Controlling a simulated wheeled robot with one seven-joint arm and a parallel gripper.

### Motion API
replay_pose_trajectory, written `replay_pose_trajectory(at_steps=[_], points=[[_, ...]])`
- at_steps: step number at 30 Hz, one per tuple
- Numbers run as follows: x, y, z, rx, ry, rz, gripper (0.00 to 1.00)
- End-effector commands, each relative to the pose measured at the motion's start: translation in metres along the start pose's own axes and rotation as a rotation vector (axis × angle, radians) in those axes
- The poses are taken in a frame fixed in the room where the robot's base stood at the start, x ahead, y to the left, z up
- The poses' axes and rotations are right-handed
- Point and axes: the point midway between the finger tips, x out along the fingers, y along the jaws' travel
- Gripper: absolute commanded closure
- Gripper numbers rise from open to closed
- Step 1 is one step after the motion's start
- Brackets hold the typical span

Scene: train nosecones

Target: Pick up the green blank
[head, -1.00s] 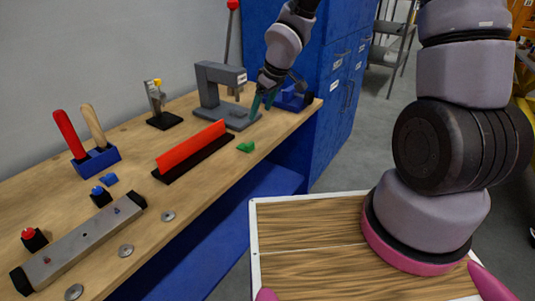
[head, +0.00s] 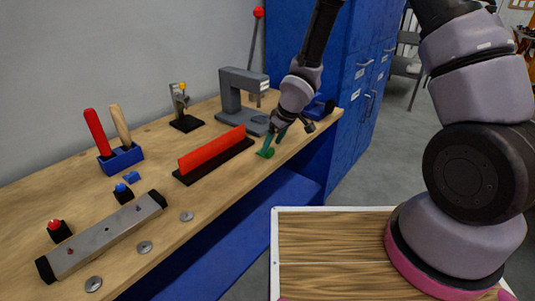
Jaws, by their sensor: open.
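The green blank (head: 265,153) is a small green piece lying on the wooden workbench near its front edge, right of the red bar. My gripper (head: 274,141) points down over it, its teal fingers spread apart. The fingertips are just above or beside the blank, and one finger partly overlaps it in the view. I cannot tell whether they touch it. Nothing is held.
A red bar on a black base (head: 213,150) stands just left of the gripper. A grey press (head: 240,95) stands behind it. A blue block (head: 320,106) is at the bench's right end. A blue holder (head: 120,159), a grey rail (head: 104,236) and several discs are at left.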

Motion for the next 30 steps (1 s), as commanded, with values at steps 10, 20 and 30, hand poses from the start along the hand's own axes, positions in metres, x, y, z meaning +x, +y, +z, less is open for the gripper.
replay_pose_trajectory(at_steps=[10,20,30], points=[[0.024,0.000,0.000,0.001,0.001,0.001,0.20],[0.023,0.000,0.000,0.001,0.001,0.001,1.00],[0.019,0.000,-0.002,0.002,0.003,0.000,1.00]])
